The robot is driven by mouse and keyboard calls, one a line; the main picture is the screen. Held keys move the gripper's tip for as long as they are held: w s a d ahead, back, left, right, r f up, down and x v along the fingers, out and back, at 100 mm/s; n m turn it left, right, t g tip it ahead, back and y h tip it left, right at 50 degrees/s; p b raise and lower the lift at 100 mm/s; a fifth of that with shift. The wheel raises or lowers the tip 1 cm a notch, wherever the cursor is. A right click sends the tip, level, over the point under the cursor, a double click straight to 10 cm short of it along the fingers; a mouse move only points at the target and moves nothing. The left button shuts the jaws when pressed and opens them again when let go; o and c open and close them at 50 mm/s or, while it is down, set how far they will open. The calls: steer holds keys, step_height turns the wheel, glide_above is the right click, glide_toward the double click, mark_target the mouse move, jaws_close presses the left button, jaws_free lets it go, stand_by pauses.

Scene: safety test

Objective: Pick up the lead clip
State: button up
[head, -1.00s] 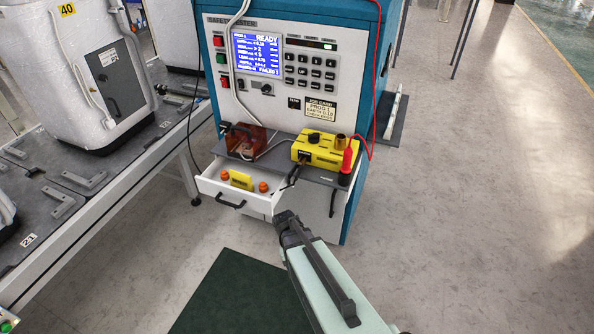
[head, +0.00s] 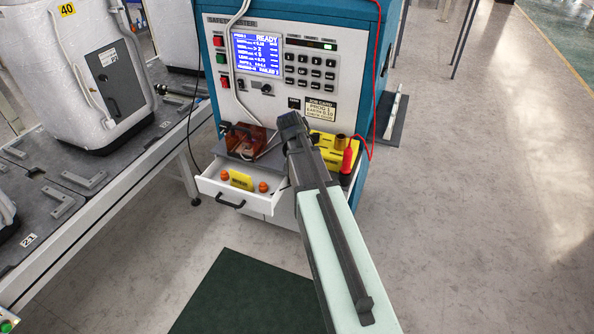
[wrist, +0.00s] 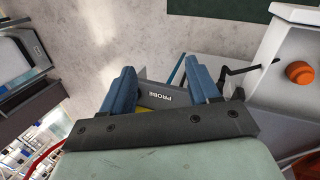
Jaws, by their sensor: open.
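My gripper (head: 293,122) is over the tester's shelf, in front of the yellow box (head: 325,150), and covers part of it in the head view. In the wrist view my gripper (wrist: 160,84) is open, its two blue fingers apart with nothing held between them. Below and between them shows a dark surface marked PROBE (wrist: 164,96). In the head view the clip's place is hidden behind my arm.
The white drawer (head: 208,185) stands open with orange knobs (head: 263,187) inside. A brown-red fixture (head: 248,140) sits on the shelf's left. A red probe (head: 347,160) stands upright at the right, with a red cable.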

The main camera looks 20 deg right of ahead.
steer(key=w+r+m+t+y, duration=0.2)
steer(key=w+r+t+y, duration=0.1)
steer(key=w+r, duration=0.8)
steer(key=shift+s+a+f, duration=0.2)
steer(key=shift+s+f, duration=0.1)
steer(key=shift+f, duration=1.75)
steer(key=shift+s+a+f, duration=0.15)
steer(key=shift+s+f, duration=0.15)
steer(key=shift+f, duration=1.7)
steer(key=shift+s+a+f, duration=0.2)
steer(key=shift+s+f, duration=0.1)
steer(key=shift+f, duration=1.75)
steer(key=shift+c, duration=0.2)
steer(key=c, duration=0.9)
steer(key=shift+c, duration=0.2)
